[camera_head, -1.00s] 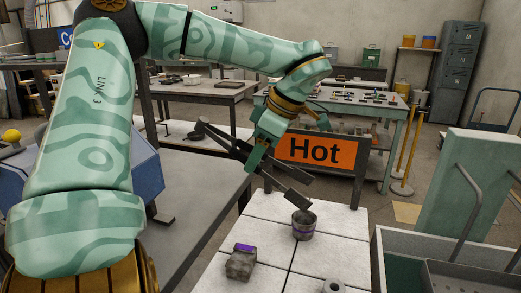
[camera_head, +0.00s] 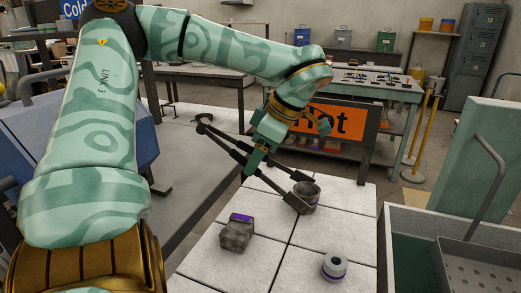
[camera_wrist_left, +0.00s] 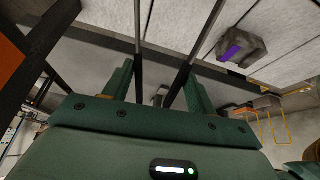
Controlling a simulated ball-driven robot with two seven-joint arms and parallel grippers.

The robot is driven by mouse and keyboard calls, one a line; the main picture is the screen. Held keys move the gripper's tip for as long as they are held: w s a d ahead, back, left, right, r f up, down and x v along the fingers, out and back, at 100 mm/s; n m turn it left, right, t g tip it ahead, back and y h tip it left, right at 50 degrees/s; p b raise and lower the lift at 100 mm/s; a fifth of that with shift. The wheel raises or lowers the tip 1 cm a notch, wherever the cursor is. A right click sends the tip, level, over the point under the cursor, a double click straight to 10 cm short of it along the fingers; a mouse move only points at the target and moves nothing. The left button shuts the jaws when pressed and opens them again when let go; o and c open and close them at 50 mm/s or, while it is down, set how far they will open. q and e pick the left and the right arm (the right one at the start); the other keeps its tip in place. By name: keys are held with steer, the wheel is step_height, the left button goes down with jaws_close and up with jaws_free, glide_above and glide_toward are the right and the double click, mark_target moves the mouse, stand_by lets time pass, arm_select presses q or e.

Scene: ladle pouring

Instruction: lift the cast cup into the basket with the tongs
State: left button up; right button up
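The cast cup (camera_head: 309,192), a grey pot with a purple band, stands upright on the pale tiled table. My left gripper (camera_head: 250,160) is shut on the dark tongs (camera_head: 218,139), left of and above the cup. The tongs' two arms are spread, one tip at the cup's far rim and one at its near left side. I cannot tell whether they touch it. In the left wrist view the green fingers flank the two tong arms (camera_wrist_left: 139,45). The grey perforated basket (camera_head: 490,262) is at the right, inside a tank (camera_head: 398,250). My right gripper is not in view.
A grey block with a purple top (camera_head: 236,235) and a small round grey piece with a hole (camera_head: 334,267) stand on the tiled table (camera_head: 285,275) nearer me. The orange "Hot" sign (camera_head: 350,125) stands behind the cup. A green upright panel (camera_head: 480,160) rises behind the tank.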

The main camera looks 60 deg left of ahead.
arm_select(q)
steer(key=shift+c, duration=0.3)
arm_select(e)
steer(key=shift+a, duration=0.1)
arm_select(q)
jaws_close()
arm_select(e)
steer(key=shift+s+a, duration=0.1)
steer(key=shift+a, duration=0.1)
